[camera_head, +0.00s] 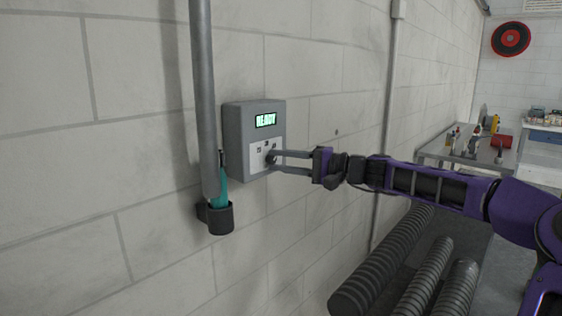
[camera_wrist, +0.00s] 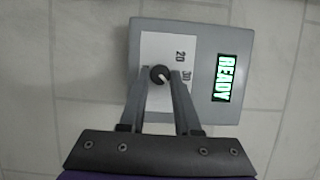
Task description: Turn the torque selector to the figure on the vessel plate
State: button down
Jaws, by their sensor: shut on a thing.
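A grey control box (camera_head: 235,150) is fixed to the wall, with a lit green display (camera_head: 266,120) reading READY. It also fills the upper middle of the wrist view (camera_wrist: 212,45), turned sideways. A dark round selector knob (camera_wrist: 160,74) sits on its white dial panel (camera_wrist: 155,45). The figures 20 and 30 show beside the knob; other marks are hidden. The knob's pale pointer slants to the lower right in the wrist view. My gripper (camera_head: 274,158) is shut on the knob, one finger on each side (camera_wrist: 161,77). I make out no vessel plate.
A teal tool (camera_head: 217,189) stands in a black wall holder (camera_head: 216,218) beside a vertical grey pipe (camera_head: 203,90). Dark ribbed cylinders (camera_head: 385,262) lie below my arm. A bench with tools (camera_head: 440,153) and a red round wall disc (camera_head: 510,39) are farther back.

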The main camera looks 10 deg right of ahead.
jog(key=c, duration=0.6)
grip_release()
jog(key=v, duration=1.7)
jog(key=shift+d, duration=0.2)
jog(key=shift+d, duration=0.1)
